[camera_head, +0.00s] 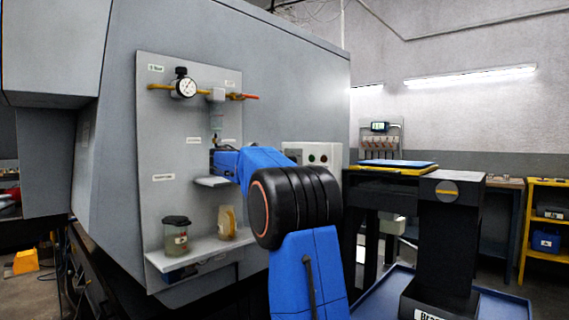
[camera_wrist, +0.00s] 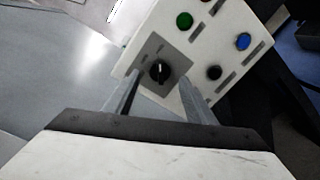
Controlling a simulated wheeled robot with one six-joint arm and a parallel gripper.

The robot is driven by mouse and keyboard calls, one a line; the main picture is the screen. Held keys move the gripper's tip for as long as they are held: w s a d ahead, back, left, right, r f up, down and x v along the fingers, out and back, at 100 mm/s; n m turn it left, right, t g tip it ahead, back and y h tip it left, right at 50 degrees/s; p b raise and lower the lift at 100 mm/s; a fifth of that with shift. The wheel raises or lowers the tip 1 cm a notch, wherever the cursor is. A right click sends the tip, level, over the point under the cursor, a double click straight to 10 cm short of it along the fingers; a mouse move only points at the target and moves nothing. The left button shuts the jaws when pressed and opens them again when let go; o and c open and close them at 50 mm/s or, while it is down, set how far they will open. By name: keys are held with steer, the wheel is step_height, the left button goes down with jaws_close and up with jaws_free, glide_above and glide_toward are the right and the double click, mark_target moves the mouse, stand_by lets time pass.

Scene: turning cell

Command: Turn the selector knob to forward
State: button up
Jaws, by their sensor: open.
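The selector knob (camera_wrist: 159,70) is a black rotary knob with a light pointer line, on a dark square plate in the wrist view. It sits on a pale control box (camera_wrist: 172,25), which also shows in the head view (camera_head: 327,155), partly hidden by my arm. The pointer runs roughly up and down in the wrist view; its labels are too small to read. My gripper (camera_wrist: 158,100) is open and empty, its two fingers reaching toward the panel on either side of the knob's lower part. I cannot tell whether they touch the panel.
A green button (camera_wrist: 184,20), a blue button (camera_wrist: 242,41) and a black button (camera_wrist: 213,72) sit beside the knob. A grey panel with a gauge (camera_head: 186,87) and a shelf (camera_head: 200,250) holding a jar (camera_head: 176,236) is left of my arm. A black bench stands right.

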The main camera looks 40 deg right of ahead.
steer(key=a, duration=1.3)
steer(key=shift+s+a+r, duration=0.25)
steer(key=shift+a+r, duration=0.05)
steer(key=shift+r, duration=0.05)
steer(key=s+a+f+m+t+y, duration=0.1)
steer(key=s+a+f+y, duration=0.4)
steer(key=s+a+f, duration=0.5)
steer(key=s+a+f+m+t+y, duration=0.1)
steer(key=s+a+f+m+y, duration=0.2)
steer(key=s+f, duration=1.4)
steer(key=s+a+f+m+t+y, duration=0.2)
steer(key=s+a+f+y, duration=0.7)
steer(key=s+a+f, duration=0.5)
steer(key=a, duration=0.3)
steer(key=shift+a+f, duration=0.2)
steer(key=shift+a, duration=0.15)
